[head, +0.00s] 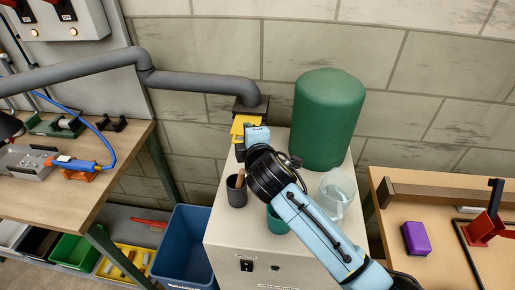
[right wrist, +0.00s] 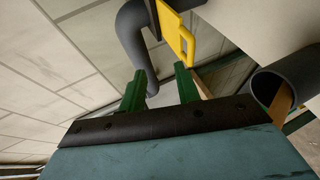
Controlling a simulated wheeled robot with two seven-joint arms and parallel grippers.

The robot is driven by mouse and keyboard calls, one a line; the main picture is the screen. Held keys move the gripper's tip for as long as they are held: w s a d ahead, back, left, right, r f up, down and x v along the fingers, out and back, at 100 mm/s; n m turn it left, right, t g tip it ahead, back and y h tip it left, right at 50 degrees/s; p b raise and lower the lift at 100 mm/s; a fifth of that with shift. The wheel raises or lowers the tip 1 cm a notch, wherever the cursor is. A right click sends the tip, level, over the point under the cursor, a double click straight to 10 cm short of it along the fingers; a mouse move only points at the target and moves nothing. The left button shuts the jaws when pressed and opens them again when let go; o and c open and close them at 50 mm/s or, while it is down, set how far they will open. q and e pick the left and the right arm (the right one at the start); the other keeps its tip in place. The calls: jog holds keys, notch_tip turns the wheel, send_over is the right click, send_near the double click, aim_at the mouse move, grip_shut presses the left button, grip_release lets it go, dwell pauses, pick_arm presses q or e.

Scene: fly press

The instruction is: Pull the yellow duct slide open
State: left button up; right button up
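The yellow duct slide (head: 240,127) sits under the lower end of the grey duct (head: 248,92), above the back left of the pale cabinet. In the right wrist view the slide (right wrist: 176,32) is a yellow plate with a slot near its end. My right gripper (right wrist: 160,78) is open, with its two green fingers apart and nothing visible between them. The slide lies just beyond the fingertips, and I see no contact. In the head view my right arm hides the fingers and part of the area beside the slide. My left gripper is not in view.
On the cabinet (head: 225,228) stand a dark cup (head: 236,194) with a wooden stick, a teal cup (head: 276,222), a clear jug (head: 338,190) and a tall green cylinder (head: 327,120). The dark cup (right wrist: 272,86) is close right of my fingers. A blue bin (head: 183,250) stands left.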

jog(key=f+p+v, duration=0.1)
jog(key=p+v, duration=0.5)
jog(key=v, duration=0.2)
jog(key=shift+s, duration=0.3)
jog(key=shift+d, duration=0.1)
dwell(0.6)
